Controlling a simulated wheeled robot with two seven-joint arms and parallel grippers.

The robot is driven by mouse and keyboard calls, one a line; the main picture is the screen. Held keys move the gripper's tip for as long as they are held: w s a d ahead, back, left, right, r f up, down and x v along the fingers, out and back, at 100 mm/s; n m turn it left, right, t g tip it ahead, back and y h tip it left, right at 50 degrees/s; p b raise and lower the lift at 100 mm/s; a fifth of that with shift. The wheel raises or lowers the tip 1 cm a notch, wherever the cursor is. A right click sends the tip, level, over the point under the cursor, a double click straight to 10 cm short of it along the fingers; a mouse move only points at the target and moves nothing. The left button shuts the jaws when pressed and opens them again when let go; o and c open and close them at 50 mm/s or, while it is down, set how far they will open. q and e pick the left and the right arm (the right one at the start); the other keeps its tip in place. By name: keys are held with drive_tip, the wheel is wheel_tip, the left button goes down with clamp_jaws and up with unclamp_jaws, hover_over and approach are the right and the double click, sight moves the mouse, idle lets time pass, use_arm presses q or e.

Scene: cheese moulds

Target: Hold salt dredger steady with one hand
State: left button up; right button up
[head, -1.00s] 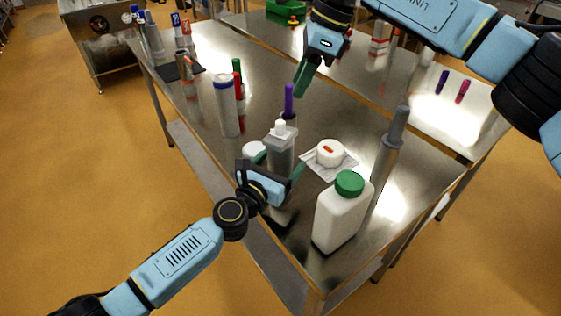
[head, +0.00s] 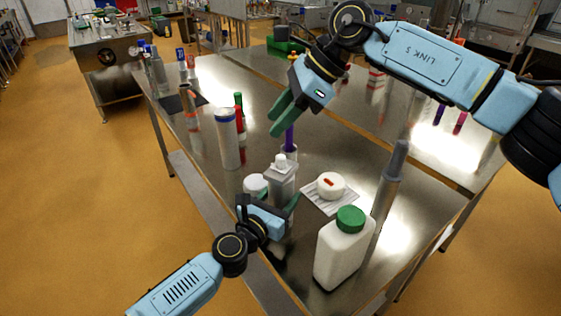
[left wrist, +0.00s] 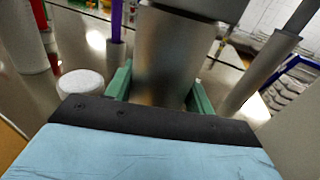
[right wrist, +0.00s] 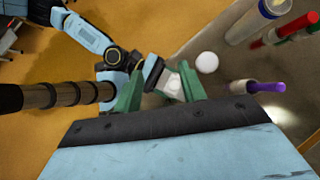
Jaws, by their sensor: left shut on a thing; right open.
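The salt dredger (head: 282,181) is a grey container with a wider top and a white knob. It stands upright near the table's front edge. My left gripper (head: 272,203) is shut on its body from the front. In the left wrist view the grey metallic body (left wrist: 168,60) sits between the green fingers, and its base is hidden. My right gripper (head: 281,114) is open and empty, above and behind the dredger. In the right wrist view the dredger's white top (right wrist: 172,84) shows beyond the open fingers, apart from them.
A white bottle with a green cap (head: 341,246) stands right of the dredger, near a tall grey-handled tool (head: 388,182). A white round cheese (head: 331,184) lies on a sheet. A white tub (head: 255,184), a purple marker (head: 289,138) and a blue-rimmed cylinder (head: 228,140) stand close by.

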drive_tip(key=s+a+r+m+t+y, duration=0.2)
drive_tip(key=s+a+r+t+y, duration=0.15)
drive_tip(key=r+y, duration=0.45)
drive_tip(key=m+t+h, duration=0.7)
drive_tip(key=m, duration=0.2)
approach(284, 159)
drive_tip(key=x, duration=1.1)
drive_tip(key=shift+w+a, duration=0.1)
drive_tip(key=shift+w, duration=0.05)
clamp_jaws()
